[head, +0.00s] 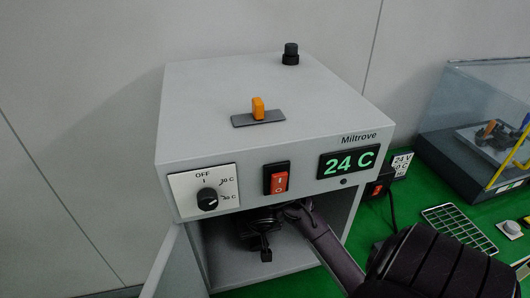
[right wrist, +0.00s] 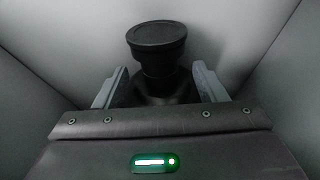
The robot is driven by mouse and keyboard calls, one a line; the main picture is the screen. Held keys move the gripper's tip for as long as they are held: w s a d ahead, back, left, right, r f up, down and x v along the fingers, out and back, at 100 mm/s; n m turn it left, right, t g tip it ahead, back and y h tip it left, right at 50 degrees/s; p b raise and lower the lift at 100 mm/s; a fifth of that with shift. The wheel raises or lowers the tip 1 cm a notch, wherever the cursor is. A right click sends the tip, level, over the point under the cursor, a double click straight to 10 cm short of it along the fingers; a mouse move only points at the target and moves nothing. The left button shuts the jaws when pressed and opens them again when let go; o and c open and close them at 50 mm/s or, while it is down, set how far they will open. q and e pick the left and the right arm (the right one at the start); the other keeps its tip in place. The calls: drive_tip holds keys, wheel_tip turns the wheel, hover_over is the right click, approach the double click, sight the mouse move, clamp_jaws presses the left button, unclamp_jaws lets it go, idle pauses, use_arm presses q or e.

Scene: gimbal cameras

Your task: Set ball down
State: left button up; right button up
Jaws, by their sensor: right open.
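A black piece with a round, flat cap (right wrist: 158,38) and a wider dark base stands between the fingers of my right gripper (right wrist: 160,78) in the right wrist view. The fingers are open, one on each side, with the wide base close to both. I cannot tell whether this piece is the ball; no plain ball shows. In the head view my right arm enters the open chamber of the grey Miltrove cabinet (head: 270,85). Dark shapes (head: 262,228) hang together inside it, and gripper and piece are hard to tell apart. My left gripper is out of view.
The cabinet door (head: 172,270) stands open at the left. An orange-handled plate (head: 258,116) and a black knob (head: 290,53) are on the cabinet top. A clear case (head: 475,125), a wire rack (head: 458,228) and a white button (head: 511,229) stand on the green bench at right.

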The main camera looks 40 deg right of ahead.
drive_tip(key=s+a+b, duration=0.1)
drive_tip(key=s+a, duration=0.2)
drive_tip(key=s, duration=0.2)
drive_tip(key=s+a+r+b, duration=0.1)
drive_tip(key=s+a, duration=0.2)
drive_tip(key=s, duration=0.3)
drive_tip(key=shift+b, duration=0.3)
